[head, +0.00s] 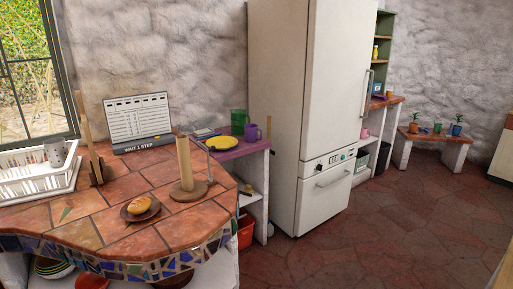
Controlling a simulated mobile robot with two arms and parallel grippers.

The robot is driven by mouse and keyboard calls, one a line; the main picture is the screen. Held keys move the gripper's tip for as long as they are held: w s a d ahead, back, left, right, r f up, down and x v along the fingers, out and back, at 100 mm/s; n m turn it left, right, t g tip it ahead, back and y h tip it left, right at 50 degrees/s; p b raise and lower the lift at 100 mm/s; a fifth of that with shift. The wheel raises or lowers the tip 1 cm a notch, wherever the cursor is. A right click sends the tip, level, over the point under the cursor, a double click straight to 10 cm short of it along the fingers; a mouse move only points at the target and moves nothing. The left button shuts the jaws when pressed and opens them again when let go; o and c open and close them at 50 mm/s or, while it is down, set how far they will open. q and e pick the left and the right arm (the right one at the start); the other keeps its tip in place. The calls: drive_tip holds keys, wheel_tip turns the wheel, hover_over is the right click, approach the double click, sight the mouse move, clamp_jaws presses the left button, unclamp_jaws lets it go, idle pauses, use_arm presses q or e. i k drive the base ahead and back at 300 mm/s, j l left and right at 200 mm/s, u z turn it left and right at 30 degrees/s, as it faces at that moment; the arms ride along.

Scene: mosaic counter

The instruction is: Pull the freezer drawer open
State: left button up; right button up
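A tall white fridge-freezer (284,95) stands against the stone wall, right of the counter. Its freezer drawer (323,196) is the low front panel under a control strip (327,162), and it looks closed. A horizontal handle (332,177) runs across the drawer's upper part. A long vertical handle (366,93) is on the tall door above. Neither of my grippers is in view.
The tiled counter (112,189) at left holds a bread roll on a plate (127,215), a wooden paper-towel stand (187,192) and a white dish rack (22,193). A purple shelf (226,152) sits beside the fridge. The red stone floor (400,225) before the fridge is clear.

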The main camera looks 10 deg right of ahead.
sight(322, 196)
drive_tip(key=i+l+z, duration=0.1)
drive_tip(key=i+l, duration=0.15)
drive_tip(key=i, duration=0.3)
drive_tip(key=i+l+z, duration=0.1)
drive_tip(key=i+l, duration=0.15)
drive_tip(key=i, duration=0.3)
drive_tip(key=i+l+z, duration=0.1)
drive_tip(key=i, duration=0.45)
drive_tip(key=i+l+z, duration=0.2)
drive_tip(key=i+l, duration=0.85)
drive_tip(key=l, duration=0.15)
